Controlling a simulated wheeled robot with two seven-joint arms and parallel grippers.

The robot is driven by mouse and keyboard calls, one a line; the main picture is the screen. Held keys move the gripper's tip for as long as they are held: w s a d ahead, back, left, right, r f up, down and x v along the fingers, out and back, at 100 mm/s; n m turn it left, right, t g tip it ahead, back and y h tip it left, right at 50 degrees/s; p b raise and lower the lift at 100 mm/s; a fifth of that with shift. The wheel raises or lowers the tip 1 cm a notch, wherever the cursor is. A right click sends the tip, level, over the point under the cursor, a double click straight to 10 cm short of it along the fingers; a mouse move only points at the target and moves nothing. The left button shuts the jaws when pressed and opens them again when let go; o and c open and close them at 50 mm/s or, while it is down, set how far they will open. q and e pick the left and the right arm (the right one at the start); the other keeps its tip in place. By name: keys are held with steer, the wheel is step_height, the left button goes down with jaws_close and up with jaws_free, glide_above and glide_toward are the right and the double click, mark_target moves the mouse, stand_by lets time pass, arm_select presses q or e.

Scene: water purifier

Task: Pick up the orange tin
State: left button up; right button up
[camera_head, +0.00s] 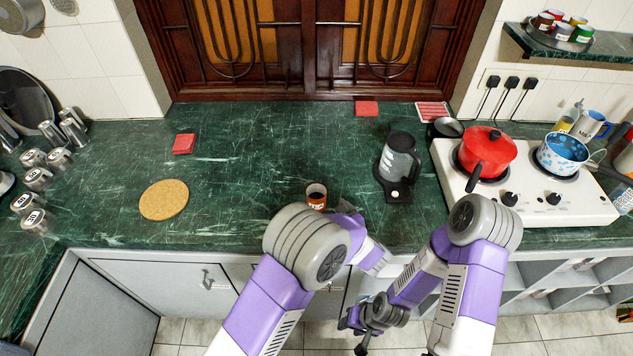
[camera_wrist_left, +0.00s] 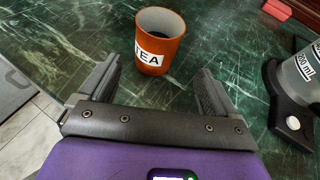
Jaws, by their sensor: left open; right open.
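The orange tin (camera_head: 316,196), with a white label reading "EA" at its end, stands upright on the green counter near its front edge. It also shows in the left wrist view (camera_wrist_left: 158,45), open at the top with a dark inside. My left gripper (camera_wrist_left: 157,77) is open and empty; its two fingers point toward the tin, which stands just beyond the fingertips, roughly centred between them. In the head view my left arm hides most of that gripper. My right gripper (camera_head: 356,330) hangs low in front of the cabinets, below the counter, open.
A kettle on a dark base (camera_head: 397,190) stands right of the tin. Farther right is a white stove (camera_head: 525,205) with a red pot (camera_head: 487,150) and a blue pot (camera_head: 563,152). A cork mat (camera_head: 164,199) lies left; the counter between it and the tin is clear.

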mark_target(322, 205)
arm_select(q)
steer(key=shift+x, duration=1.15)
steer(key=shift+w+a+f+b, duration=0.15)
steer(key=shift+w+a+b, duration=0.15)
steer(key=shift+w+a, duration=0.1)
steer(key=x, duration=0.4)
steer(key=shift+w+a+b, duration=0.15)
steer(key=shift+a+b, duration=0.1)
steer(key=shift+b, duration=0.1)
arm_select(e)
steer(key=shift+w+f, duration=0.25)
steer(key=shift+f, duration=0.35)
